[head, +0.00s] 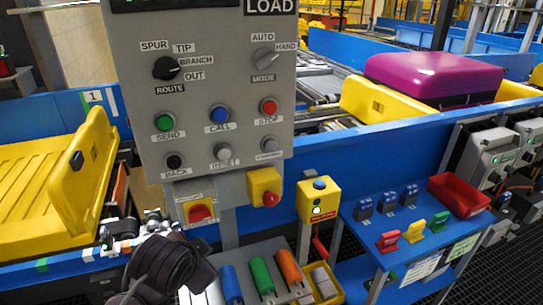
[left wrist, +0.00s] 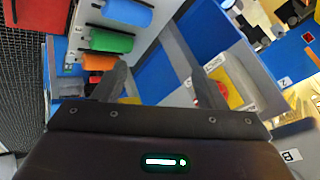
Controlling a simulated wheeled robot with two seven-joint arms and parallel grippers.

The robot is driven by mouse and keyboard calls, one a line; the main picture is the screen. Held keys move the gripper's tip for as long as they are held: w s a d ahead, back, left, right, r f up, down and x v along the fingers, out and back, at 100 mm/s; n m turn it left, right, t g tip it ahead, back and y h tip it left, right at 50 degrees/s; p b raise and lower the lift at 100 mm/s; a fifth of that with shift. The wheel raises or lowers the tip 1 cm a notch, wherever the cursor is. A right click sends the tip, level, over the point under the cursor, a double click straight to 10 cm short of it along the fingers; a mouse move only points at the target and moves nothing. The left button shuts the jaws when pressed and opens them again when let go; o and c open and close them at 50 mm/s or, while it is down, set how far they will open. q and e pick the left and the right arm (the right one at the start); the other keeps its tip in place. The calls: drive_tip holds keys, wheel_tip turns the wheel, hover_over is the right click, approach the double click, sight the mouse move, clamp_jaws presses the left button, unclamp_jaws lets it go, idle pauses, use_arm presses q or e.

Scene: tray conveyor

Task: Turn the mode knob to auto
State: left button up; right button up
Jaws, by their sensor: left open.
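The mode knob (head: 264,58) is a grey rotary knob at the upper right of the grey control panel (head: 215,90). AUTO is printed above it, HAND to its upper right and MODE below it. Its ridge slants to the upper right, towards HAND. My left arm shows at the lower left of the head view, low in front of the panel and well below the knob. In the left wrist view my left gripper (left wrist: 160,88) has its two dark fingers apart with nothing between them. The knob is not seen there. My right gripper is not in view.
A black route knob (head: 166,68) and several push buttons share the panel. A red switch (head: 200,212) and a red-capped yellow box (head: 264,187) hang below. Coloured cylinders (head: 262,275) lie on a tray near my left arm. A blue side table (head: 415,235) stands right.

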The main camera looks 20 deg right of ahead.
use_arm(q)
drive_tip(key=w+d+r+m+t, duration=0.2)
drive_tip(key=w+d+r+m, duration=0.25)
drive_tip(key=d+r, duration=0.5)
drive_tip(key=m+t+y, duration=0.3)
drive_tip(key=m+t, duration=0.6)
drive_tip(key=m, duration=0.4)
approach(269, 63)
drive_tip(key=w, duration=0.3)
drive_tip(key=w+p, duration=0.1)
drive_tip(key=w, duration=0.1)
drive_tip(key=w+p, duration=0.1)
drive_tip(key=w, duration=0.1)
drive_tip(key=shift+w+a+r, duration=0.2)
drive_tip(key=shift+w+r, duration=0.05)
drive_tip(key=shift+r, duration=0.05)
drive_tip(key=shift+w+f+p, duration=0.1)
drive_tip(key=shift+w+p, duration=0.3)
drive_tip(key=shift+w, duration=0.15)
drive_tip(key=shift+f, duration=0.1)
drive_tip(key=c, duration=1)
